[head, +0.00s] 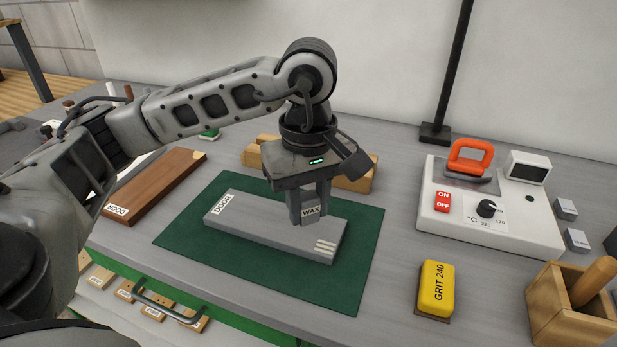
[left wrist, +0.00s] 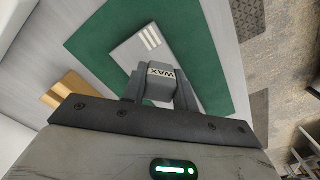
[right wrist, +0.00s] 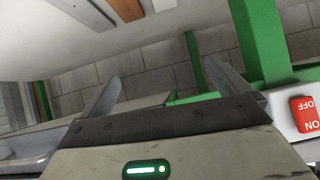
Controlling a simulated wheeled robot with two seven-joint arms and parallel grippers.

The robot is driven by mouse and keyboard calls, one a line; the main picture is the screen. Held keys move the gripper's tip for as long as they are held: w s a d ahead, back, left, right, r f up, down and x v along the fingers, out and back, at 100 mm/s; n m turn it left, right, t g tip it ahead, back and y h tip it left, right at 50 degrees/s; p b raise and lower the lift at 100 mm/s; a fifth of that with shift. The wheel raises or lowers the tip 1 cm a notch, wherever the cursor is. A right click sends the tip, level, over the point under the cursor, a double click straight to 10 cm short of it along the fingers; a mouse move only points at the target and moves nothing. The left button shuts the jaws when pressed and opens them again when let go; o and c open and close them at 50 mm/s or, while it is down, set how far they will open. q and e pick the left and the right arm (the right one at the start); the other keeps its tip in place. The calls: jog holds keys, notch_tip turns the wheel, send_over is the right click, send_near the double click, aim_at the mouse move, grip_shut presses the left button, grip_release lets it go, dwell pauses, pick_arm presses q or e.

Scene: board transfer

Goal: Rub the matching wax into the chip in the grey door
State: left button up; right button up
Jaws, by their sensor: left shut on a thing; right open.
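The grey door (head: 265,232) lies flat on a green mat (head: 362,240), with a DOOR label at its left end. Pale stripes (head: 326,247) mark its right end and also show in the left wrist view (left wrist: 150,38). My left gripper (head: 309,212) is shut on a grey block labelled WAX (head: 311,210), also clear in the left wrist view (left wrist: 161,86). The wax is over the door, left of the stripes; whether it touches is unclear. No chip is clearly visible on the door. My right gripper (right wrist: 163,92) is open and empty, away from the door.
A brown door (head: 155,187) lies left of the mat, wooden blocks (head: 358,178) behind it. At right are a white heating unit (head: 450,228) with an orange-handled iron (head: 470,157), a yellow GRIT 240 block (head: 436,288) and a wooden box (head: 562,322). An open drawer with labelled blocks (head: 99,277) is front left.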

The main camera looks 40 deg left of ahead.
pick_arm(q)
jog(key=shift+r+p, duration=0.7)
jog(key=shift+r, duration=0.85)
jog(key=shift+s+f, duration=0.1)
